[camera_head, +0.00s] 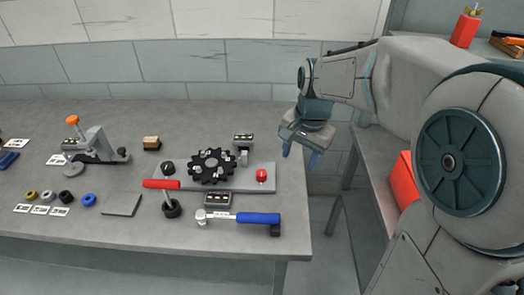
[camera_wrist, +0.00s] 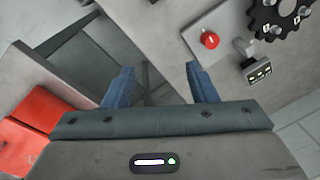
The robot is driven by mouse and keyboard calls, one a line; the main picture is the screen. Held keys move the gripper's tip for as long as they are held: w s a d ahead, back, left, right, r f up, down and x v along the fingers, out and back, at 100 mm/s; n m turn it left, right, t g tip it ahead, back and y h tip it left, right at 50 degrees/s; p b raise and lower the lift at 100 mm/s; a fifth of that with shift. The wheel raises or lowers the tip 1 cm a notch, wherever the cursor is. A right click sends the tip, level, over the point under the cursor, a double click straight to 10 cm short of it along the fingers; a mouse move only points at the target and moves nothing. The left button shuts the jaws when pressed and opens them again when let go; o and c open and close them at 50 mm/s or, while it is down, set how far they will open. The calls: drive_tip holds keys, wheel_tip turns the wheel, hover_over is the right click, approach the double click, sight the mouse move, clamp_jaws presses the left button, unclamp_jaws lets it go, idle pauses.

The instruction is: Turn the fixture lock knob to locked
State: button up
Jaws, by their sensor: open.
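The fixture is a grey plate (camera_head: 230,184) on the table with a dark toothed sprocket (camera_head: 212,166) on it. A red round knob (camera_head: 262,175) sits at the plate's right end; it also shows in the wrist view (camera_wrist: 210,40). A black round knob (camera_head: 168,167) stands at the plate's left end. I cannot tell which of the two is the lock knob, nor its setting. My gripper (camera_head: 300,154) is open and empty, up and to the right of the plate, near the table's right edge.
A small display block (camera_head: 243,139) stands behind the plate, another (camera_head: 217,199) before it. A toggle clamp (camera_head: 95,145) stands left. A red box (camera_head: 401,182) is right, past a floor gap.

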sight(261, 172)
drive_tip(key=w+a+f+m+g+h+p, duration=0.1)
drive_tip(key=w+a+f+m+p, duration=0.15)
drive_tip(key=w+a+m, duration=0.5)
drive_tip(key=w+f, duration=0.1)
drive_tip(key=f, duration=0.3)
drive_tip(key=a+f+n, duration=0.1)
drive_tip(key=f, duration=0.4)
drive_tip(key=w+f+n+p, duration=0.1)
drive_tip(key=f, duration=0.4)
drive_tip(key=shift+w+a+f+n, duration=0.2)
drive_tip(key=shift+w+a+n, duration=0.1)
drive_tip(key=shift+a, duration=0.1)
drive_tip(key=c, duration=1)
